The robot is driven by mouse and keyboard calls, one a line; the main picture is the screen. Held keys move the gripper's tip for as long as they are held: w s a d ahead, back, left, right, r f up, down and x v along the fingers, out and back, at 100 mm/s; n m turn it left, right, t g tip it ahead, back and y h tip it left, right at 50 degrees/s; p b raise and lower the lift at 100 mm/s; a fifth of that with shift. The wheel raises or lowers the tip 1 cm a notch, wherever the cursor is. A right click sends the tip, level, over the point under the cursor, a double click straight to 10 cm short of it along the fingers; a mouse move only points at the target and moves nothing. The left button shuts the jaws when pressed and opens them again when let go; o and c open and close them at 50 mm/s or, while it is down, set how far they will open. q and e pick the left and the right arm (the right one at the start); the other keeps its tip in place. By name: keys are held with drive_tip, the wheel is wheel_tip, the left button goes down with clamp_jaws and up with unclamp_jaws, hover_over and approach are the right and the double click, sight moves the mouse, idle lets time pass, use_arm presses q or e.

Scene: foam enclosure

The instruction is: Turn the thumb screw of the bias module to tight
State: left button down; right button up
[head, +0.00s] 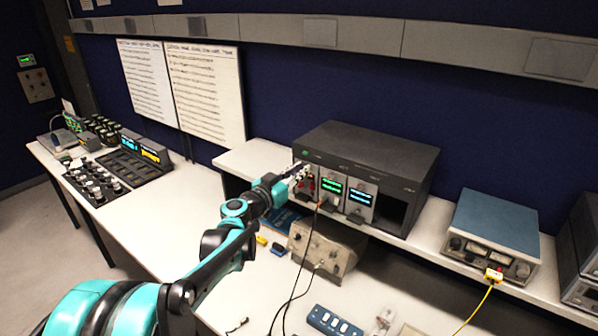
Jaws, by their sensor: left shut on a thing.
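A dark rack case (393,155) stands on the raised shelf, with several modules in its front and an open bay at the right. The leftmost module (308,187) has red parts and is partly covered by my gripper. Beside it are two modules with lit displays, one green (331,188) and one pale (360,197). I cannot read which is the bias module. My left gripper (299,174) is at the upper part of the leftmost module, shut on a small part there, apparently the thumb screw. The screw itself is hidden. My right gripper is out of view.
A beige instrument (325,248) with black cables sits below the rack. A blue-topped instrument (495,225) with a yellow cable stands at the right. The bench at left centre (165,225) is clear.

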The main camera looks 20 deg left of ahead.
use_arm(q)
drive_tip(key=c, duration=1.5)
unclamp_jaws()
drive_tip(key=shift+o, duration=0.2)
drive_tip(key=v, duration=1.2)
